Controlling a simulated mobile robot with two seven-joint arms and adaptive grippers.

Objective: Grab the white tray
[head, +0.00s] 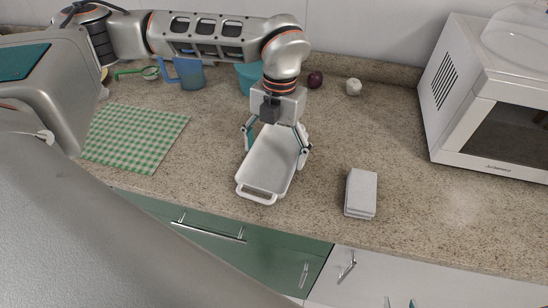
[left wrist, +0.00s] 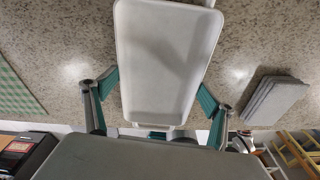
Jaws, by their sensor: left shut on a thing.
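The white tray (head: 268,163) is a shallow rectangular dish with a handle at its near end, on or just above the granite counter. My left gripper (head: 277,140) comes down over its far part, with one finger along each long side, shut on the tray. In the left wrist view the tray (left wrist: 168,60) fills the middle, between the two teal finger pads (left wrist: 160,98). Whether its underside touches the counter cannot be told. At the bottom edge of the head view, the teal tips of my right gripper (head: 400,303) show, apart and empty.
A grey-white folded stack (head: 361,192) lies right of the tray. A green checked cloth (head: 135,138) lies left. A blue jug (head: 190,74), teal bowl (head: 247,76), onion (head: 315,79) and garlic (head: 353,87) stand behind. A white microwave (head: 490,100) is at right.

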